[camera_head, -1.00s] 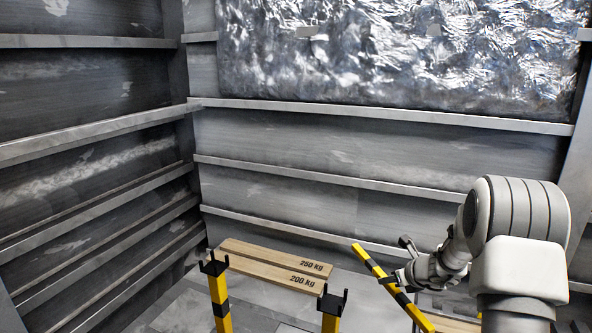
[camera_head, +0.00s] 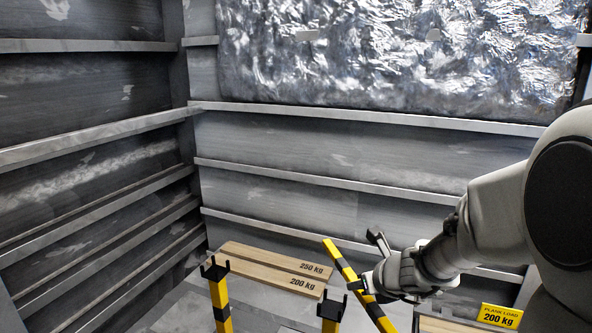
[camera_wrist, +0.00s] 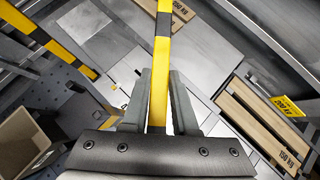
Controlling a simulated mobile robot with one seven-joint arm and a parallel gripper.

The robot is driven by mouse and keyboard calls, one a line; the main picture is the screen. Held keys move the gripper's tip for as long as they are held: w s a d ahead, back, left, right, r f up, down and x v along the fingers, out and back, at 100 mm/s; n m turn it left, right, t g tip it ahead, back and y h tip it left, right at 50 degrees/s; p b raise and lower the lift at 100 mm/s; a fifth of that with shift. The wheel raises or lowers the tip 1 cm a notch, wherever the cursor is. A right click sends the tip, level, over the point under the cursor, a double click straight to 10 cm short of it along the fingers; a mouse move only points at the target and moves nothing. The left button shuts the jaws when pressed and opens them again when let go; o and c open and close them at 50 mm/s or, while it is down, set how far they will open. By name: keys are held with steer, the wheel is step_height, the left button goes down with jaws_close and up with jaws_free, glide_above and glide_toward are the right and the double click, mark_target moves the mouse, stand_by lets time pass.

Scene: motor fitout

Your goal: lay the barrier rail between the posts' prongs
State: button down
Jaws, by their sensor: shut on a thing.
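The barrier rail (camera_head: 345,268) is a yellow and black striped bar. It is held tilted in the head view, to the right of the posts. My gripper (camera_head: 369,284) is shut on it. In the wrist view the rail (camera_wrist: 160,70) runs up from between my gripper's fingers (camera_wrist: 158,112). Two yellow and black posts stand at the bottom of the head view, the left post (camera_head: 221,298) and the right post (camera_head: 331,308). Each has a black pronged top. The prongs look empty, and the rail is apart from them.
Two wooden planks (camera_head: 262,265) marked 250 kg and 200 kg lie behind the posts. A yellow sign (camera_head: 499,316) reading plank load 200 kg stands at the right, near more planks. A ribbed metal wall (camera_head: 300,145) rises behind. A wooden box (camera_wrist: 22,148) shows in the wrist view.

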step_height(320, 180, up, 19)
steer(key=p, duration=1.7)
steer(key=shift+w+f, duration=0.1)
steer(key=shift+f, duration=0.1)
step_height(320, 180, down, 17)
steer(key=b, duration=1.6)
steer(key=shift+b, duration=0.4)
